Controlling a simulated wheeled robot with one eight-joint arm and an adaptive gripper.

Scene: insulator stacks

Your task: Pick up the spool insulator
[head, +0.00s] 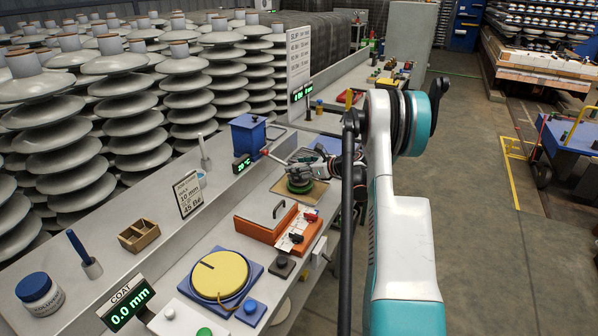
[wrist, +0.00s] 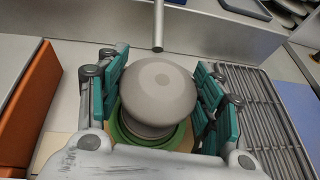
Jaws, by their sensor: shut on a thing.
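The spool insulator (wrist: 155,92) is grey, round-topped and stands upright in the wrist view. It sits over a green ring-shaped base (wrist: 125,135), and the base also shows in the head view (head: 299,186). My gripper (wrist: 162,95) has its teal-padded fingers on both sides of the spool and is shut on it. In the head view my gripper (head: 300,172) is low over the bench at a tan board (head: 313,194). The spool's lower part is hidden by my gripper's palm. I cannot tell whether it is lifted off the base.
A blue box device (head: 248,134) with a rod stands behind my gripper. In the wrist view a wire rack (wrist: 265,110) is close on the right. Insulator stacks (head: 130,120) fill the left.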

